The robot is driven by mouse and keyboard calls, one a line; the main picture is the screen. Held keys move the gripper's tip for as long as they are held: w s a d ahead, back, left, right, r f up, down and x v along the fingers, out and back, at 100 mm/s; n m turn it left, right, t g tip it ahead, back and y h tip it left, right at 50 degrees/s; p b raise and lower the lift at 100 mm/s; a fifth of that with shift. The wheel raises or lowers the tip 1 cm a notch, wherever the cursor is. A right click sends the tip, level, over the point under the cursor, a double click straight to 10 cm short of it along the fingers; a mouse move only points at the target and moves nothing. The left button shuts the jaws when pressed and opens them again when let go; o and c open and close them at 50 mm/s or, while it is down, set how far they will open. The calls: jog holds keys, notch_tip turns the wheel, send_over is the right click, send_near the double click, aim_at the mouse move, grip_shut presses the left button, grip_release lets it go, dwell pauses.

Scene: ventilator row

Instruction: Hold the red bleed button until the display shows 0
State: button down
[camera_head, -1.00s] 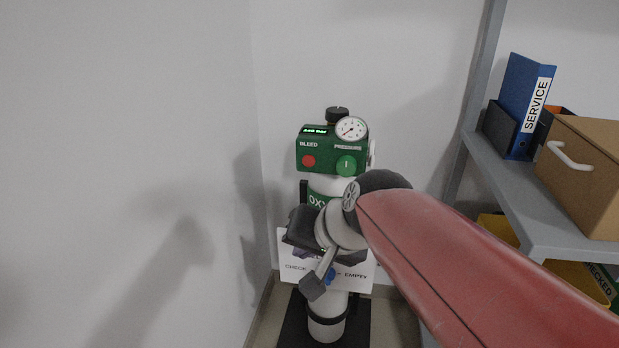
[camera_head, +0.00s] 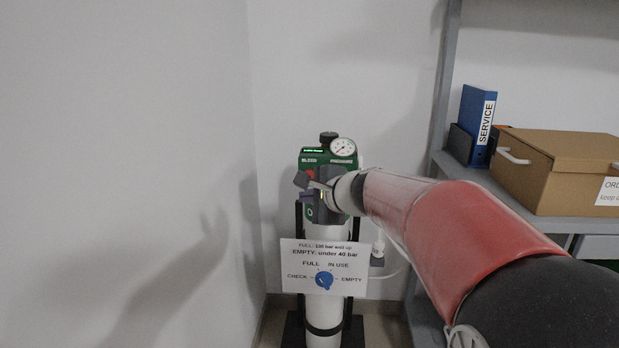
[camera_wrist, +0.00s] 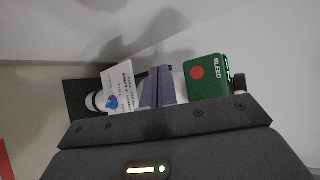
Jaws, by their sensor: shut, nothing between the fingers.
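The green regulator box (camera_head: 343,162) sits on top of a white gas cylinder (camera_head: 325,250) in the corner. Its small lit display (camera_head: 313,151) is too small to read. The red bleed button (camera_wrist: 198,72) shows clear and untouched in the wrist view; in the head view only a sliver of it (camera_head: 309,172) shows beside my gripper. A round pressure gauge (camera_head: 343,148) is at the box's upper right. My gripper (camera_wrist: 158,88) is shut and empty, in front of the cylinder, just below the box.
A white card (camera_head: 323,266) with a blue knob (camera_head: 324,280) hangs on the cylinder below my gripper. A grey shelf (camera_head: 500,196) at right holds a cardboard box (camera_head: 556,170) and a blue SERVICE binder (camera_head: 477,125). The left wall side is open.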

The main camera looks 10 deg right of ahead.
jog(key=shift+w, duration=0.1)
jog(key=w+d+p, duration=0.2)
jog(key=w, duration=0.6)
jog(key=shift+d, duration=0.35)
jog(key=shift+w, duration=0.15)
dwell(1.6)
jog(key=shift+w+d, duration=0.1)
jog(key=shift+w, duration=0.2)
jog(key=shift+w+d, duration=0.1)
jog(key=shift+w, duration=0.25)
dwell(0.5)
jog(key=shift+s, duration=0.1)
dwell(2.4)
jog(key=shift+s+a, duration=0.2)
jog(key=shift+s, duration=0.45)
jog(key=shift+s+b, duration=0.1)
jog(key=shift+b, duration=0.2)
jog(key=shift+s+a+b, duration=0.25)
jog(key=shift+s+b, duration=0.05)
jog(key=shift+s, duration=0.45)
jog(key=shift+s+a+b, duration=0.3)
jog(key=shift+s+b, duration=0.05)
jog(key=shift+s, duration=0.45)
jog(key=shift+s+a+b, duration=0.25)
jog(key=shift+s+b, duration=0.05)
jog(key=shift+s, duration=0.45)
